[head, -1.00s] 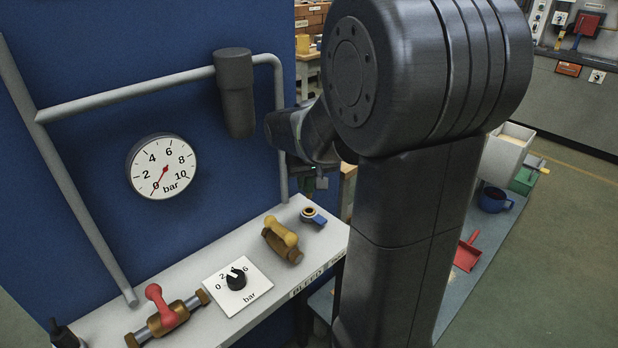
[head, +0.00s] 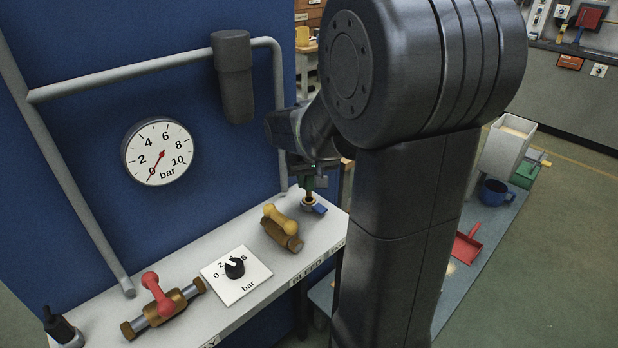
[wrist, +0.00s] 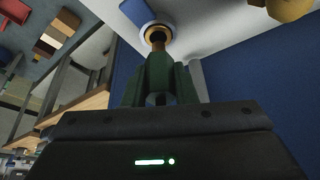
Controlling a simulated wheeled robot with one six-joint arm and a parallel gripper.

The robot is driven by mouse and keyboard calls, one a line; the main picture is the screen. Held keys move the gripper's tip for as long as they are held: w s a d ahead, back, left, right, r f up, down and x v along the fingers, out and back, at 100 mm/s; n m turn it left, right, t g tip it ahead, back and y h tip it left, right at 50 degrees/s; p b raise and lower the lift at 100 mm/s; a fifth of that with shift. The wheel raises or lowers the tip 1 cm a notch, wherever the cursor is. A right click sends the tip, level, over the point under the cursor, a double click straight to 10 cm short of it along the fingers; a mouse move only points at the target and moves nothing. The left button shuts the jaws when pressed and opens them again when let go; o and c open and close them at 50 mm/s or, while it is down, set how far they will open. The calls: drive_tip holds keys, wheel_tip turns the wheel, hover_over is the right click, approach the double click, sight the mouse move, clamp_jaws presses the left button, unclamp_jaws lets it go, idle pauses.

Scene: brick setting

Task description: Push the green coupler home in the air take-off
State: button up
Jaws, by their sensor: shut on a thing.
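The green coupler (wrist: 159,72) is held upright in my gripper (wrist: 158,98) in the wrist view. In the head view, my gripper (head: 308,172) is low over the shelf's far right end, partly hidden by my arm. The air take-off is a brass ring with a blue tab (head: 313,206) on the shelf. It also shows in the wrist view (wrist: 157,33), in line with the coupler's end. The coupler's end is at or very close to the brass mouth. I cannot tell how deep it sits.
A brass valve with a yellow handle (head: 282,226) stands just left of the take-off. A dial plate (head: 236,275) and a red-handled valve (head: 160,305) are further left. A pressure gauge (head: 159,152) reads about 0. A grey pipe (head: 281,110) runs down behind the take-off.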

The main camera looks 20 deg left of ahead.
sight(309, 189)
drive_tip(key=shift+f, duration=0.15)
idle(0.3)
drive_tip(key=shift+f+b, duration=1.35)
drive_tip(key=shift+f, duration=0.3)
drive_tip(key=o, duration=1.5)
drive_tip(key=shift+r, duration=0.1)
drive_tip(key=shift+c, duration=0.2)
drive_tip(key=shift+r+p, duration=2.4)
drive_tip(key=shift+r, duration=0.6)
